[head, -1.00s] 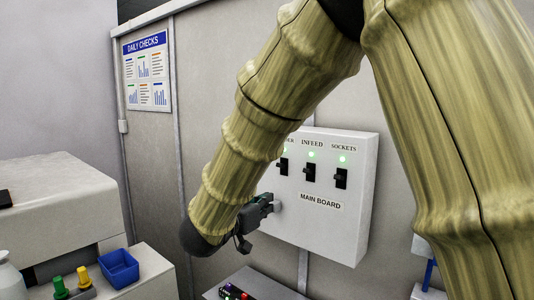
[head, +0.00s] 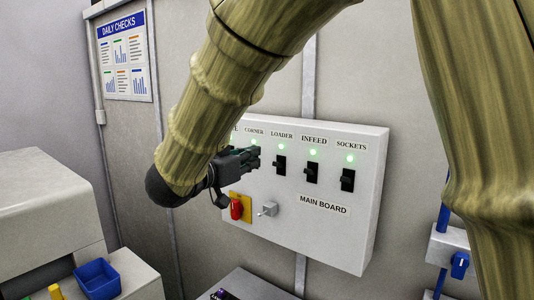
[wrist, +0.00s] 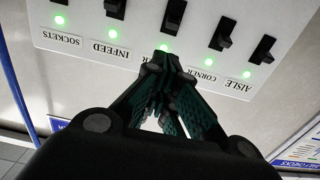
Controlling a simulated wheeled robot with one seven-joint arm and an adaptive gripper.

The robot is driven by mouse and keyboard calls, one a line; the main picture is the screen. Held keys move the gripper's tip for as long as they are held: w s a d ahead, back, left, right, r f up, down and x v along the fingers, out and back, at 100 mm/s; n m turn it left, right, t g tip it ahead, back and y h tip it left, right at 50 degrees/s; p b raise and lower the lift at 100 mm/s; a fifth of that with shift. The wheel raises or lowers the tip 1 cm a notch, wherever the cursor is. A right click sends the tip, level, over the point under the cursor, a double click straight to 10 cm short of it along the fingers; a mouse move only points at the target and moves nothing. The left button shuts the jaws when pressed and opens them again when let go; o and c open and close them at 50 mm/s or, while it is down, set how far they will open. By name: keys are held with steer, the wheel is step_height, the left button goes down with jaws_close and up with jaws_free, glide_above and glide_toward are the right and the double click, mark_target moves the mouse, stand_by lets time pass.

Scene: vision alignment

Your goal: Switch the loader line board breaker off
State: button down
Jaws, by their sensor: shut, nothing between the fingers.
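The loader breaker (head: 280,166) is a black switch on the white main board (head: 318,235), under the LOADER label and a lit green lamp (head: 282,153). It also shows in the wrist view (wrist: 174,14), at the top centre. My gripper (head: 256,157) is shut and empty, just left of the loader breaker in the head view. In the wrist view its fingertips (wrist: 163,52) point at the board by the loader lamp and cover part of the label. I cannot tell whether they touch the board.
The infeed (head: 312,172) and sockets (head: 347,180) breakers stand to the right, with green lamps lit. The corner breaker (wrist: 222,36) is beside the loader one. A red rotary switch (head: 236,209) and a grey knob (head: 268,209) sit below. A blue bin (head: 97,279) is at lower left.

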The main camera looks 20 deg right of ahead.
mark_target(281, 151)
steer(key=p+x, duration=0.1)
steer(key=x, duration=0.2)
steer(key=p+x, duration=0.1)
steer(key=x, duration=0.2)
steer(key=w+f+p+x, duration=0.1)
steer(key=x, duration=0.3)
steer(key=shift+a+p, duration=0.3)
steer(key=shift+a, duration=0.05)
steer(key=shift+w+d, duration=0.15)
steer(key=shift+d, duration=0.2)
steer(key=shift+f, duration=0.15)
